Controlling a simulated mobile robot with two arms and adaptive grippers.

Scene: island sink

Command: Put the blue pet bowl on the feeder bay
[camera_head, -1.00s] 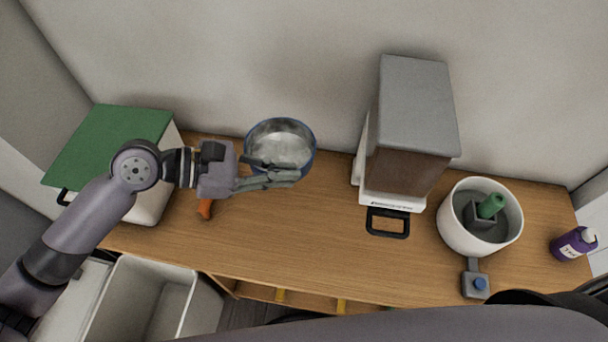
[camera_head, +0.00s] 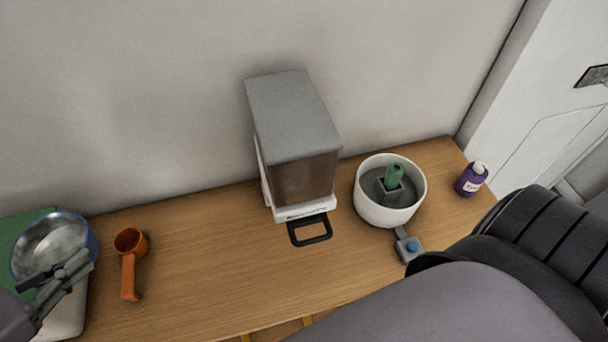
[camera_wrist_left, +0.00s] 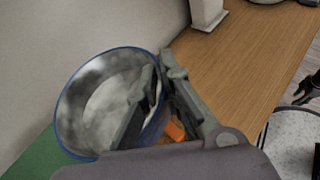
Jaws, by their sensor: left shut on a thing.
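The blue pet bowl (camera_head: 45,243) has a blue rim and a shiny metallic inside, and is at the left edge of the head view. My left gripper (camera_head: 68,272) is shut on the bowl's near right wall. In the left wrist view the bowl (camera_wrist_left: 92,100) is tilted, with one finger inside it and one outside. The feeder bay is not clear to me. My right gripper is not in view.
An orange scoop (camera_head: 129,262) lies on the wooden counter (camera_head: 210,265) between bowl and feeder. A white fountain pot (camera_head: 380,208) with a green spout, a grey switch box (camera_head: 408,248) and a purple bottle (camera_head: 471,179) stand to the right.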

